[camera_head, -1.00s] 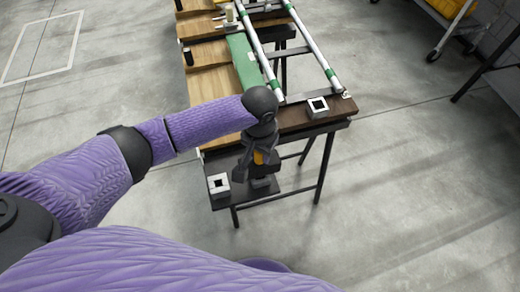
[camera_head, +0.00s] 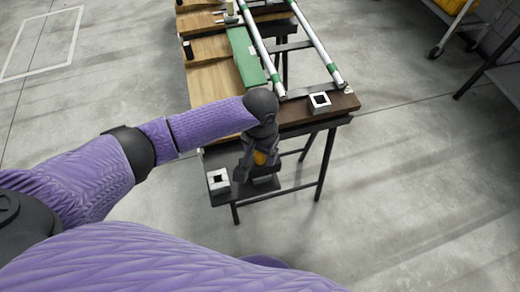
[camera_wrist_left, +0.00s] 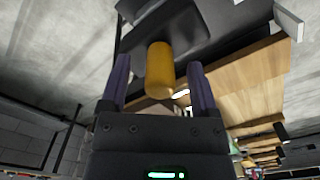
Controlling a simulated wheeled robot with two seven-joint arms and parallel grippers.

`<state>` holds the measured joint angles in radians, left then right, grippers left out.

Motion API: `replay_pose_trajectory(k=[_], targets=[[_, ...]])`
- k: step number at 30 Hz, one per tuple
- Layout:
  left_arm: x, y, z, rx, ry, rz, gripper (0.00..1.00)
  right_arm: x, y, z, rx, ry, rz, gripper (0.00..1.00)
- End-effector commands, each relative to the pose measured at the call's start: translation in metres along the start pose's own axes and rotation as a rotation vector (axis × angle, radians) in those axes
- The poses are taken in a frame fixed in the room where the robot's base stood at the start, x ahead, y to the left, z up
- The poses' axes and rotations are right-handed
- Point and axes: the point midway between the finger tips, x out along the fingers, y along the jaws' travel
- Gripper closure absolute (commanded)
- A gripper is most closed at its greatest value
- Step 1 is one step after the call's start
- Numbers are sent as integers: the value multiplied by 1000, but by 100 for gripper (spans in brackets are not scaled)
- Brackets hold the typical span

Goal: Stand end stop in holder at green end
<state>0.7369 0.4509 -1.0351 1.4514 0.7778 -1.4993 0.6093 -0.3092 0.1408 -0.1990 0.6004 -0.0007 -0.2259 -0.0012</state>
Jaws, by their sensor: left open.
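An orange cylinder (camera_wrist_left: 160,70), which looks like the end stop's grip, stands on a dark base. In the head view it shows partly behind my left gripper (camera_head: 252,168), above the low shelf. My left gripper is open, with its two fingers (camera_wrist_left: 160,82) on either side of the cylinder in the wrist view; I cannot tell whether they touch it. A white square holder with a dark square hole (camera_head: 320,103) sits on the bench end, near the rails' green bands (camera_head: 332,68). A similar white square block (camera_head: 218,180) lies on the low shelf. My right gripper is out of view.
The wooden bench (camera_head: 212,81) carries a green panel (camera_head: 243,55) and two pale rails (camera_head: 313,38). The low dark shelf (camera_head: 285,189) juts out below the bench end. A wheeled rack (camera_head: 448,30) stands at the upper right. The floor around is clear.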

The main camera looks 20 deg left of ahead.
Motion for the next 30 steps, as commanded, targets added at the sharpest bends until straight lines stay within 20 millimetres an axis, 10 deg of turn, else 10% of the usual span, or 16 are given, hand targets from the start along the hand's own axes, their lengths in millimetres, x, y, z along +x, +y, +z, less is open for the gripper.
replay_pose_trajectory(k=[15, 30], targets=[[-96, 0, 0, 0, 2, 1, 22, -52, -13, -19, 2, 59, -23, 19], [-99, 0, 0, 0, 0, 0, 22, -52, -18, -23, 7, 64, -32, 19]])
